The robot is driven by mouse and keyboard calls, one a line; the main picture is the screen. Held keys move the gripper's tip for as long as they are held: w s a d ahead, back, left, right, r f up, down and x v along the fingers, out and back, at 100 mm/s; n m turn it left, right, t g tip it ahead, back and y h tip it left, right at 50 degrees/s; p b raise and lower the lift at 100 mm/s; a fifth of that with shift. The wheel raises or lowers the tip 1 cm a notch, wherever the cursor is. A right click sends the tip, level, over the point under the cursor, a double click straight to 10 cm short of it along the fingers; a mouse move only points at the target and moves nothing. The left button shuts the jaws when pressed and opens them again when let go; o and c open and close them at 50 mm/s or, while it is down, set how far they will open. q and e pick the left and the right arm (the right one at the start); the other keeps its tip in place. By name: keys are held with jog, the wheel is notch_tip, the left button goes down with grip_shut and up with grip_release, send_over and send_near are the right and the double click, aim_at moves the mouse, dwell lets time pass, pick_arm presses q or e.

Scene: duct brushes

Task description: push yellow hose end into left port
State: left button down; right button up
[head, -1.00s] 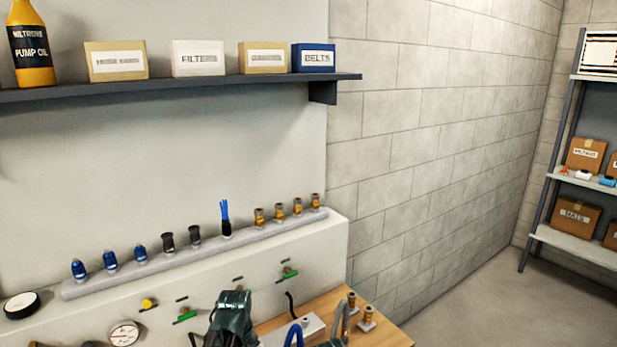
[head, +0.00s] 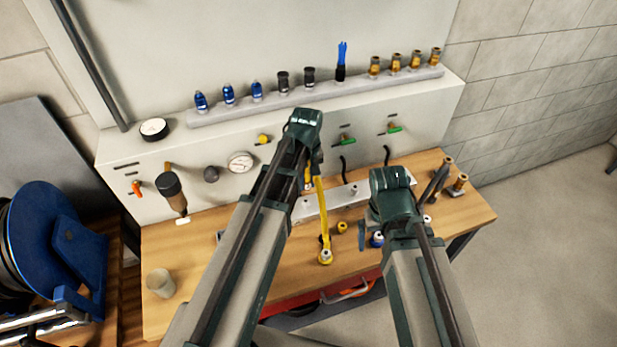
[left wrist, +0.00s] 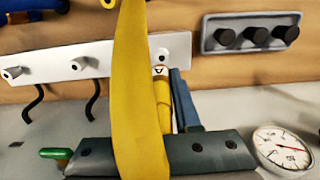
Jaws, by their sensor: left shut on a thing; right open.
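The yellow hose (head: 322,205) rises from a fitting on the bench and bends back at my left gripper (head: 308,176). In the left wrist view its loop (left wrist: 138,100) crosses close to the camera. My left gripper is shut on the yellow hose end (left wrist: 162,100), whose pale tip is near the left port (left wrist: 160,54), at the right in this view. Whether they touch cannot be told. The pale port block (head: 343,198) lies along the bench behind my grippers. My right gripper (head: 392,198) is open to the right; its fingertips are mostly hidden.
A gauge (head: 241,162) and green-handled valves (head: 393,129) are on the panel behind. Brass fittings (head: 459,184) stand at the right. Bare bench (head: 205,245) lies left of my left arm.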

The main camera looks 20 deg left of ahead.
aim_at(306, 201)
pick_arm(q)
jog(key=shift+w+a+r, duration=0.1)
jog(key=shift+a+r, duration=0.05)
jog(key=shift+a, duration=0.2)
jog(key=shift+d, duration=0.2)
pick_arm(e)
jog(key=shift+a+r, duration=0.15)
pick_arm(q)
jog(key=shift+a, duration=0.15)
pick_arm(e)
jog(key=shift+a, duration=0.1)
pick_arm(q)
notch_tip(306, 201, down, 6)
jog(key=b, duration=0.6)
jog(key=shift+r, duration=0.1)
pick_arm(e)
notch_tip(306, 201, down, 6)
jog(key=shift+r, duration=0.1)
pick_arm(q)
jog(key=shift+f+b, duration=0.5)
jog(key=shift+f, duration=0.05)
pick_arm(e)
jog(key=shift+f, duration=0.6)
pick_arm(q)
jog(key=c, duration=0.5)
grip_release()
jog(key=shift+r, duration=0.1)
jog(key=shift+c, duration=0.2)
pick_arm(e)
jog(key=shift+r, duration=0.1)
